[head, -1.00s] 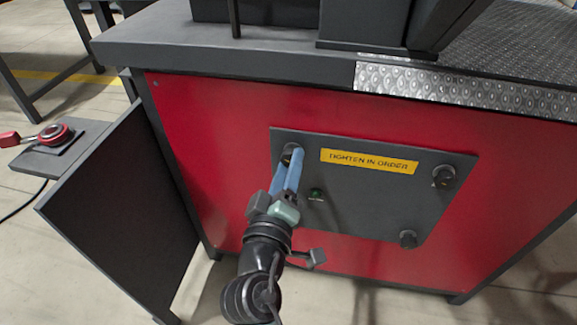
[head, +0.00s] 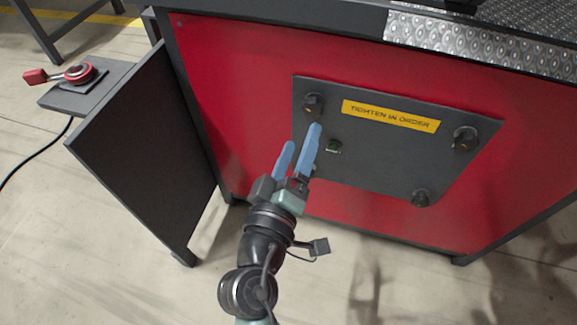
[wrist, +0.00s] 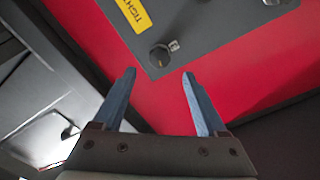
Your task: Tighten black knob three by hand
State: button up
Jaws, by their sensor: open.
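A dark grey panel (head: 385,165) on the red cabinet front carries black knobs at its upper left (head: 313,104), upper right (head: 464,138) and lower right (head: 421,198). I cannot read which one is three. My gripper (head: 301,137) is open and empty, its blue fingers pointing up at the panel, below and left of the upper left knob and apart from it. In the wrist view one black knob (wrist: 159,55) with a small label beside it shows just beyond the open fingertips (wrist: 159,74). Part of the panel's lower left is near my gripper.
The floor in front is clear.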

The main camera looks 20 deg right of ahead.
jog(key=v, duration=0.6)
dwell(0.4)
